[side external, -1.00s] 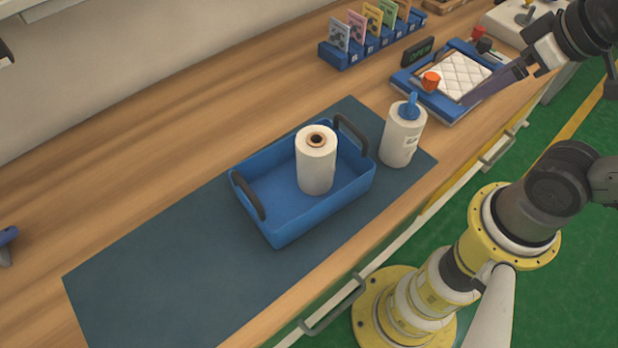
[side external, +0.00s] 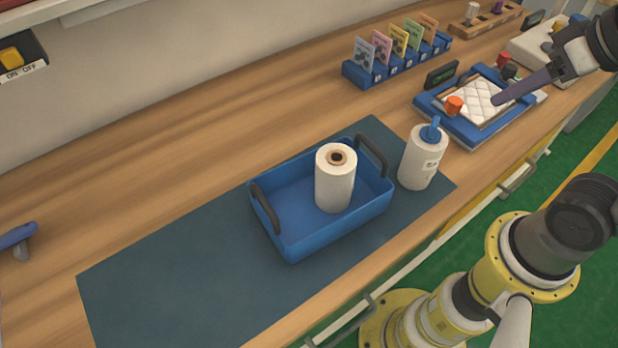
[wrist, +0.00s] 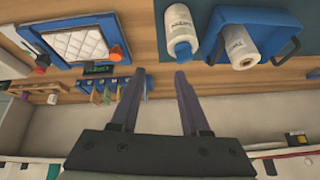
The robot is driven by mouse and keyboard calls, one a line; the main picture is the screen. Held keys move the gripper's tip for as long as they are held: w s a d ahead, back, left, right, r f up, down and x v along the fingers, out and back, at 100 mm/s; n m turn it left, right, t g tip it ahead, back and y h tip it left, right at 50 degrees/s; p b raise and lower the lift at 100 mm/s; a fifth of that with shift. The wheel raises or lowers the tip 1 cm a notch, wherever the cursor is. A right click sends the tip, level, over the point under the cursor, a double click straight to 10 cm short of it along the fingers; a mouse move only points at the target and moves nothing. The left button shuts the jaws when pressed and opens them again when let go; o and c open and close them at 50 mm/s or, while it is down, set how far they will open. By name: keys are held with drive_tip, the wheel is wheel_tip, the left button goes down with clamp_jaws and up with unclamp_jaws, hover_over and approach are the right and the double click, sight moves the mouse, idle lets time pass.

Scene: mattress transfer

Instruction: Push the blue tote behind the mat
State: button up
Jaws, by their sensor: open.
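The blue tote (side external: 300,238) with two dark handles sits on the dark blue mat (side external: 180,285), toward its right end. A white roll (side external: 334,180) stands upright inside the tote. The tote also shows at the upper right of the wrist view (wrist: 285,22). My gripper (side external: 500,98) is above the blue quilted-pad frame at the upper right, well away from the tote. In the wrist view its two fingers (wrist: 159,76) are apart with nothing between them.
A white bottle with a blue top (side external: 421,160) stands right beside the tote. The blue frame (side external: 455,125) holds a white quilted pad (side external: 478,95) and an orange knob (side external: 453,106). A blue card rack (side external: 385,75) stands at the back. Bare wood lies behind the mat.

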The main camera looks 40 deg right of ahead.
drive_tip(key=shift+m+g+y, duration=0.3)
drive_tip(key=shift+m+g, duration=0.2)
drive_tip(key=w+a+r, duration=0.1)
drive_tip(key=w, duration=0.1)
drive_tip(key=w+a+r, duration=0.1)
drive_tip(key=w, duration=0.2)
drive_tip(key=w+a+r, duration=0.1)
drive_tip(key=w, duration=0.1)
drive_tip(key=shift+w+r, duration=0.3)
clamp_jaws()
drive_tip(key=n+g, duration=0.3)
drive_tip(key=g, duration=0.2)
hover_over(301, 187)
wheel_tip(301, 187, down, 14)
drive_tip(key=f, duration=0.1)
wheel_tip(301, 187, down, 9)
drive_tip(key=shift+f, duration=0.1)
